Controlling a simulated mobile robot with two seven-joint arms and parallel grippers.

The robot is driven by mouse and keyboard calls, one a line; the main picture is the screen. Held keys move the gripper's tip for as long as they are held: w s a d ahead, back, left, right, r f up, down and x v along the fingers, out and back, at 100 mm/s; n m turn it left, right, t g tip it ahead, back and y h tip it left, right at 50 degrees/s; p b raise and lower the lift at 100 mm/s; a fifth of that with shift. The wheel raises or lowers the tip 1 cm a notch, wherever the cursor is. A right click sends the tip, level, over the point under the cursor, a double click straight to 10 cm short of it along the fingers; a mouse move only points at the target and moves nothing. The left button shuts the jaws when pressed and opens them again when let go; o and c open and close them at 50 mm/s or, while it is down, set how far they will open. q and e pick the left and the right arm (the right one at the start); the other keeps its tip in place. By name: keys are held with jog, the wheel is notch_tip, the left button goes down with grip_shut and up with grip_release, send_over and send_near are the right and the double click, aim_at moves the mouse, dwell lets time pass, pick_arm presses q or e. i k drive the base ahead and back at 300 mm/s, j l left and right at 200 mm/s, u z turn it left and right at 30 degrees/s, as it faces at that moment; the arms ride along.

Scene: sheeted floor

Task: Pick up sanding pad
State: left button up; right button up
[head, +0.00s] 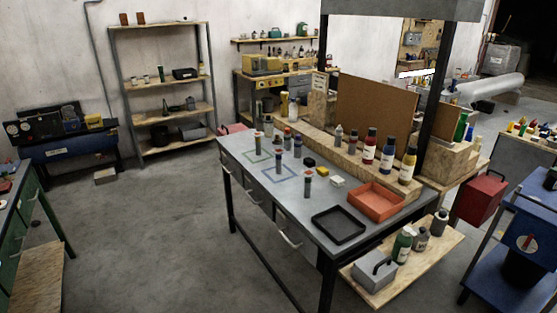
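Several small items lie on the grey workbench (270,208). Among them are a dark block (309,162), a yellow block (294,172) with black on it, and a white block (337,181). One of these may be the sanding pad, but they are too small here to tell which. Neither my left nor my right gripper shows in the head view.
On the bench stand several small upright cylinders, a black tray (318,219) and an orange tray (353,197). Bottles line a wooden ledge (346,163) behind. A dark post (433,80) rises at the bench's back. Open floor (150,230) lies left of the bench.

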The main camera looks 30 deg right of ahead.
aim_at(309, 162)
jog(key=z, duration=1.25)
jog(key=i+j+z, duration=0.1)
jog(key=i+j, duration=0.4)
jog(key=i+j+z, duration=0.1)
jog(key=i+j, duration=0.45)
jog(key=i+j+z, duration=0.1)
jog(key=i+j, duration=0.35)
jog(key=i+j+z, duration=0.1)
jog(key=i+j, duration=0.4)
jog(key=j, duration=0.25)
